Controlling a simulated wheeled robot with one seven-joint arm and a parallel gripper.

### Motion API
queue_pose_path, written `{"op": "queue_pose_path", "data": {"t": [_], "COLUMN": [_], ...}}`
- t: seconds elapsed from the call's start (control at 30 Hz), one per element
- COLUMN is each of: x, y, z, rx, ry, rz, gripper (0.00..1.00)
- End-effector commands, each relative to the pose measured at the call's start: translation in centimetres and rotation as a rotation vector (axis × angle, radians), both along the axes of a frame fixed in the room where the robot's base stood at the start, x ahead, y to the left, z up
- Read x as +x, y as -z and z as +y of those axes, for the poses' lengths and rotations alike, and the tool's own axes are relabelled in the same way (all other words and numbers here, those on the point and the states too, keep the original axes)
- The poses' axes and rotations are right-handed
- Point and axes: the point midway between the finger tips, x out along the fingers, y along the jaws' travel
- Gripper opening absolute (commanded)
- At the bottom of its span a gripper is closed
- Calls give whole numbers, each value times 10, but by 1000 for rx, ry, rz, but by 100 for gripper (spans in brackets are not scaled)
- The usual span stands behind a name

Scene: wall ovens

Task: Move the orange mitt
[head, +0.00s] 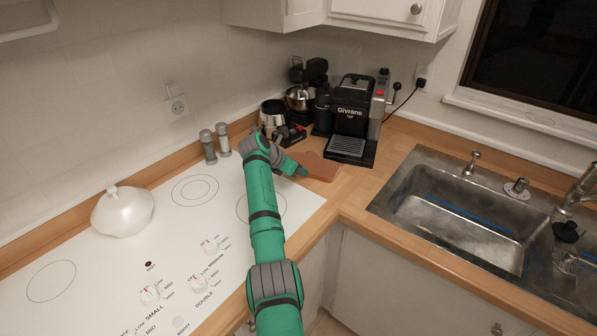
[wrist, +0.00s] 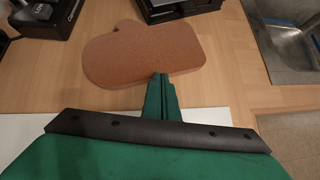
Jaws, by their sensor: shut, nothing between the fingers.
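The orange mitt (head: 322,166) lies flat on the wooden counter in front of the black coffee machine, near the corner of the white cooktop. In the wrist view the whole mitt (wrist: 140,55) shows, with its thumb at the upper left. My gripper (head: 302,171) reaches over the counter at the mitt's left edge. In the wrist view my gripper (wrist: 160,78) is shut and empty, its fingertips at the mitt's near edge and overlapping it in the picture. I cannot tell whether they touch it.
A coffee machine (head: 351,118) and a mixer (head: 305,86) stand behind the mitt. Two shakers (head: 215,143) and a white pot (head: 123,211) are to the left. The sink (head: 462,213) is to the right, with bare counter (head: 375,178) between.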

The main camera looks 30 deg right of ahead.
Motion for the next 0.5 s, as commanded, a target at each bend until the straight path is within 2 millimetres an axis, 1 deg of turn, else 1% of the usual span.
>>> {"op": "queue_pose_path", "data": {"t": [0.07, 0.17, 0.27, 0.37, 0.5], "x": [-1, -2, -4, -8, -12], "y": [0, 0, 1, 1, -22], "z": [0, 6, 19, 38, 59], "rx": [0, -1, -1, -1, -2], "ry": [1, 1, 0, -1, -1], "rz": [0, -1, 0, 0, -4], "gripper": [0, 0, 0, 0, 0]}}
